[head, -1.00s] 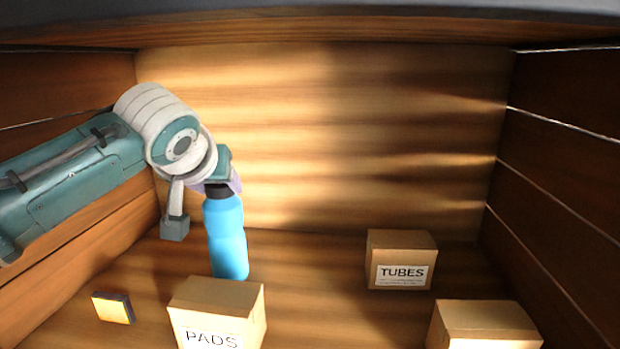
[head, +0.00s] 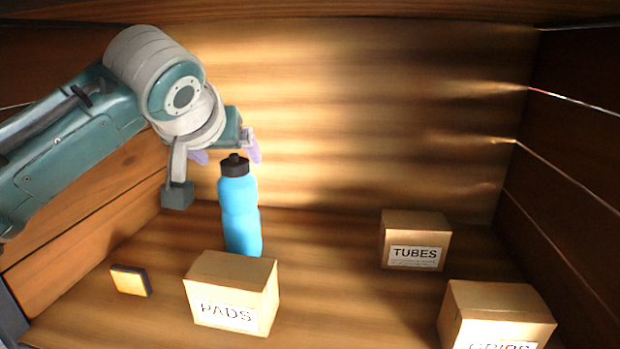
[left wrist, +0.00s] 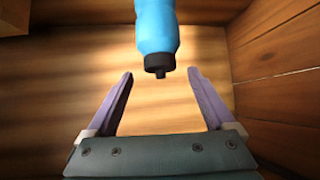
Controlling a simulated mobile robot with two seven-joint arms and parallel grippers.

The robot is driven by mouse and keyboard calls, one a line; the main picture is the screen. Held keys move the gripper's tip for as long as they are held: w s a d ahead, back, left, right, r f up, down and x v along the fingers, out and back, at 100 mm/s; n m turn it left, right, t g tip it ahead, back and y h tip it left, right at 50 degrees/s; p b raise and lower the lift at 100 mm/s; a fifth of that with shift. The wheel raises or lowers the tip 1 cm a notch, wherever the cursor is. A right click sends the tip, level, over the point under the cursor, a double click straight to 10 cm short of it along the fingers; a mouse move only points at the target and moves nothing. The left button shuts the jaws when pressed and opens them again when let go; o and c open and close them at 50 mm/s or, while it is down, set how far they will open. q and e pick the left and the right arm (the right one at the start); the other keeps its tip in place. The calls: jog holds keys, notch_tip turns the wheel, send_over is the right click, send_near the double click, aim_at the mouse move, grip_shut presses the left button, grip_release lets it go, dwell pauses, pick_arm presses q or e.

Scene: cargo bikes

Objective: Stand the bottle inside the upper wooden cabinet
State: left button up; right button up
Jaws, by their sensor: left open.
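The blue bottle (head: 240,215) with a black cap stands upright on the floor of the wooden cabinet (head: 330,290), behind the PADS box. My left gripper (head: 228,157) is above and around the level of the cap, with its purple fingers apart. In the left wrist view the open left gripper (left wrist: 158,100) points at the bottle (left wrist: 157,28), whose cap lies just beyond the gap between the fingertips. Nothing is held between the fingers. My right gripper is not in view.
The PADS box (head: 228,270) stands in front of the bottle. A small yellow and dark block (head: 130,281) lies at the left. The TUBES box (head: 413,225) and another labelled box (head: 497,300) stand at the right. The floor between PADS and TUBES is clear.

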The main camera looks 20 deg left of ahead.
pick_arm(q)
jog(key=s+d+b, duration=0.2)
jog(key=s+d, duration=0.3)
jog(key=s, duration=0.7)
jog(key=s+d+f+m+g+h, duration=0.2)
jog(key=s+d+f+m+g, duration=0.1)
jog(key=s+f, duration=0.4)
jog(key=s+d+f+m+g+h, duration=0.2)
jog(key=s+d+f+m+g, duration=0.1)
jog(key=s+f, duration=0.5)
jog(key=s+d+m, duration=0.1)
jog(key=s, duration=0.2)
jog(key=shift+s+d+h, duration=0.25)
jog(key=shift+s+h, duration=0.05)
jog(key=shift+s, duration=0.1)
jog(key=shift+r, duration=0.1)
